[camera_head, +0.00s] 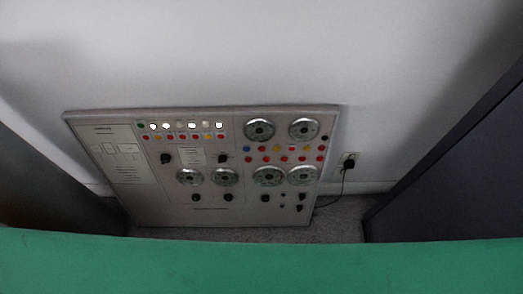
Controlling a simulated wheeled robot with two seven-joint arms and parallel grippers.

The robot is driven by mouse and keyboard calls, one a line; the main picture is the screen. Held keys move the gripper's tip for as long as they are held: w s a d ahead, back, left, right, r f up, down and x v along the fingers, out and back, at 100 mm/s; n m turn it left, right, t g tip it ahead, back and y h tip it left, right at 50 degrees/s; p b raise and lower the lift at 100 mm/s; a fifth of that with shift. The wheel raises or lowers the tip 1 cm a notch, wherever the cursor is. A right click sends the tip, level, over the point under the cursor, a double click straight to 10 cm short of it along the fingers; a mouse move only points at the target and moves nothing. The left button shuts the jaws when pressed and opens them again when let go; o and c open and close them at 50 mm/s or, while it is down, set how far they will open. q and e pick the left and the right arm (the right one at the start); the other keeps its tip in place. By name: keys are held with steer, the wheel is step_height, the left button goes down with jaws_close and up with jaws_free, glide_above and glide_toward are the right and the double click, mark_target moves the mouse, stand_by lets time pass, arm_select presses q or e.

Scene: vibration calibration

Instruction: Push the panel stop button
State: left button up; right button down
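A light grey control panel (133,197) stands on the floor against the white wall, left of the middle in the head view. It carries several round dials, dark knobs, a row of lit white lamps and many small coloured buttons. A green button (142,126) sits at the left end of the lamp row, and red buttons (183,137) lie in the row below. The labels are too small to read, so I cannot tell which one is the stop button. Neither of my grippers shows in this view.
A green surface (260,268) spans the bottom of the view, in front of the panel. A dark cabinet (455,165) stands at the right and a grey one (45,185) at the left. A black cable runs from a wall socket (347,160) beside the panel.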

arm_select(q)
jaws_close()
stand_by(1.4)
